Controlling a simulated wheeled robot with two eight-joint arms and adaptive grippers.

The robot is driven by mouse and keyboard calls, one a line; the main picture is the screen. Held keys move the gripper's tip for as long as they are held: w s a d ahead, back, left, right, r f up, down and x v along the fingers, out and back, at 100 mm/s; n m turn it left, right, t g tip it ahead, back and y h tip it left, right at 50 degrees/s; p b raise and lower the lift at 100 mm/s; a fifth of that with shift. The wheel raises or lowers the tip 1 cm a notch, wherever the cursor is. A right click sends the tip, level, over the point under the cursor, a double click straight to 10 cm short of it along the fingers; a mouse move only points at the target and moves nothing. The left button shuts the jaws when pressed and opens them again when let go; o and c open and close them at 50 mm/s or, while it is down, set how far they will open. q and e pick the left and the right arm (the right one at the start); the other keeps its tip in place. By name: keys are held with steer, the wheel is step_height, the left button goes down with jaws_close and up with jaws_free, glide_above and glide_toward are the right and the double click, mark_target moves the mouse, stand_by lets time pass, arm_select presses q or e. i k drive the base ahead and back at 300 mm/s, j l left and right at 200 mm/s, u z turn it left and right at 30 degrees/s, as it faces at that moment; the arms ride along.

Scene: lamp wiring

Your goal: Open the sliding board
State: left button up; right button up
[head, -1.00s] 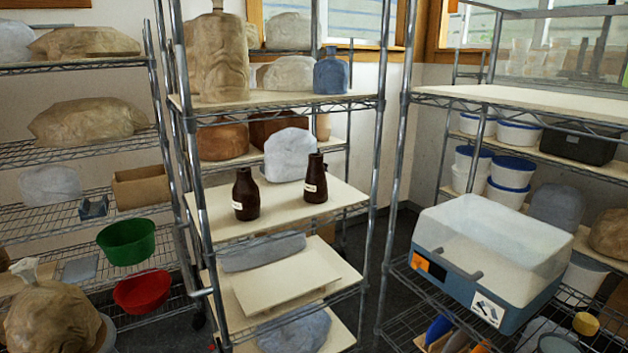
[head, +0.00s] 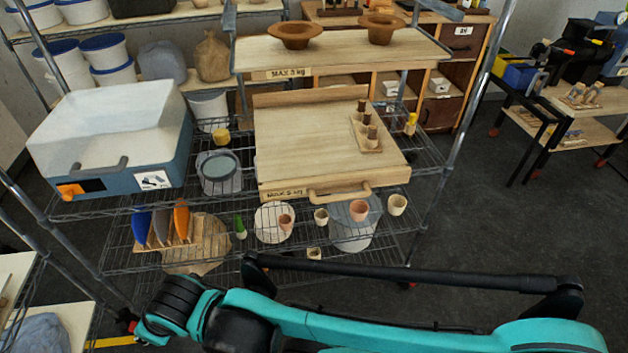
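The sliding board (head: 310,140) is a light wooden panel on the wire shelf in the middle of the head view. It has a raised back edge, a "MAX 5 kg" label and a wooden bar handle (head: 340,193) at its front. A small wooden holder with several pegs (head: 367,132) stands on its right side. Nothing touches the handle. A teal and black arm of mine crosses the bottom of the view, well in front of the board. Neither gripper shows.
A blue and white bin (head: 110,140) stands left of the board. Above and behind is a wooden shelf (head: 345,62) with two brown bowls. Small pots (head: 359,210) sit on the lower wire shelf. A metal post (head: 480,95) rises at the right. Open floor lies further right.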

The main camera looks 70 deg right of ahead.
mark_target(307, 144)
steer(key=z, duration=2.7)
